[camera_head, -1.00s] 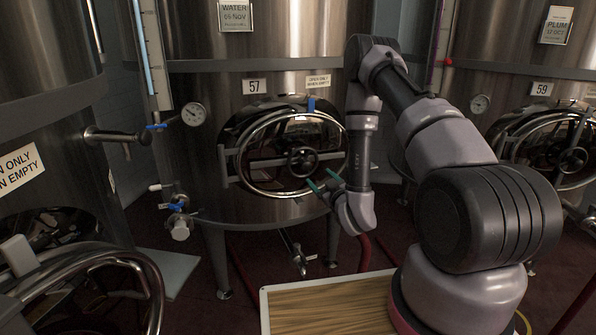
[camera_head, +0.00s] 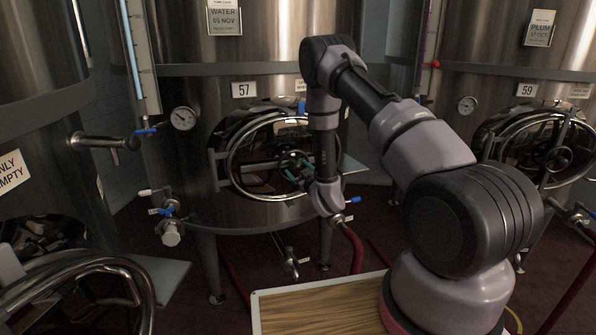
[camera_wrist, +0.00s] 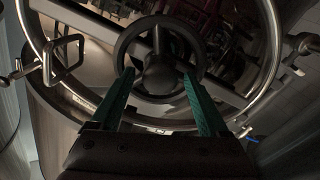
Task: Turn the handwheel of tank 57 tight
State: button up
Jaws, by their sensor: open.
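Tank 57 (camera_head: 190,225) stands in the middle, with its number plate (camera_head: 243,90) above an oval manway door ringed by bright metal. The small dark handwheel sits at the middle of the door; in the head view it is largely hidden behind my gripper (camera_head: 292,166). In the wrist view the handwheel (camera_wrist: 159,27) shows as a black ring with spokes and a hub. My gripper (camera_wrist: 160,88) is open, its two green fingers pointing at the wheel, the tips overlapping the lower rim left and right of the hub. I cannot tell whether they touch it.
Tank 59, with its plate (camera_head: 526,90) and its own handwheel (camera_head: 557,159), stands at the right. Another tank with a metal-ringed door (camera_head: 85,290) is at the left. A dial gauge (camera_head: 183,118) and valves (camera_head: 171,232) project from tank 57. A wooden-topped board (camera_head: 320,308) lies in front.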

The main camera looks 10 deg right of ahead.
grip_shut()
dwell(1.4)
